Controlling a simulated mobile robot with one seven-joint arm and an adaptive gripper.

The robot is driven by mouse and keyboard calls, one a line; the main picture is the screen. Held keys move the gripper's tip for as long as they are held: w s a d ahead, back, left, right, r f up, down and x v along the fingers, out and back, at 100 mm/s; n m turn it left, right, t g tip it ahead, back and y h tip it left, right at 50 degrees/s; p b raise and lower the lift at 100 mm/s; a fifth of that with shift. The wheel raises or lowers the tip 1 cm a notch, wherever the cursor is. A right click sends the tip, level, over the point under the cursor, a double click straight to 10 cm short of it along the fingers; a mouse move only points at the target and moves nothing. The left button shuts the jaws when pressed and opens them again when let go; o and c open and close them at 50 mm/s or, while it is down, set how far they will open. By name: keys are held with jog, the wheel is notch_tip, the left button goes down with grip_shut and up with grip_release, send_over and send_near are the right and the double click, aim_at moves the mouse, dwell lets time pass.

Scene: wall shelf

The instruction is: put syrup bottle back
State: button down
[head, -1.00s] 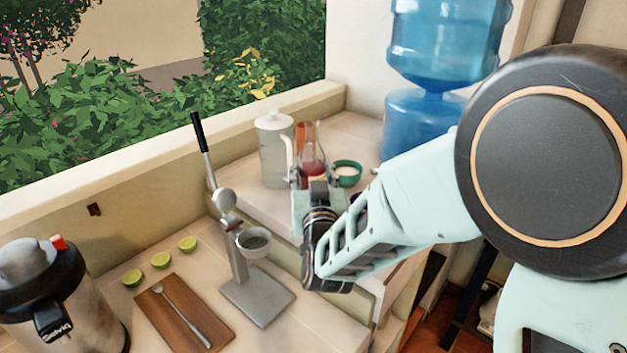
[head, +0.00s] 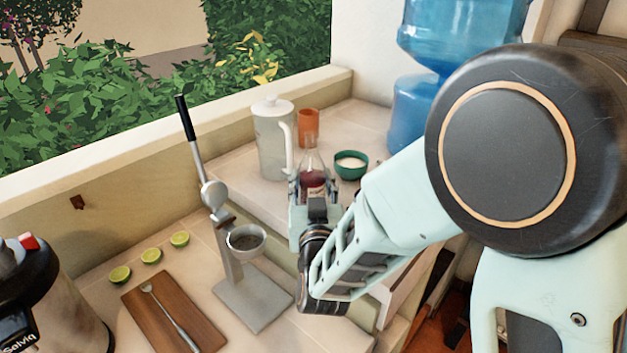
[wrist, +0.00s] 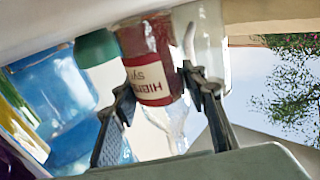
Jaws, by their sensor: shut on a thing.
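The syrup bottle (head: 312,180) has a clear neck, dark red contents and a label. My gripper (head: 311,192) is shut on its body, over the raised ledge. The lower part of the bottle is hidden by the gripper in the head view.
A white-lidded jug (head: 271,145), an orange cup (head: 307,124) and a green bowl (head: 350,172) stand close behind the bottle. A blue water jug (head: 420,115) is at the right. A lever press (head: 252,303), a wooden board (head: 165,310) and limes are on the lower counter.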

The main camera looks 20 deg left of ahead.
jog(key=c, duration=1.2)
grip_release()
jog(key=shift+s, duration=0.1)
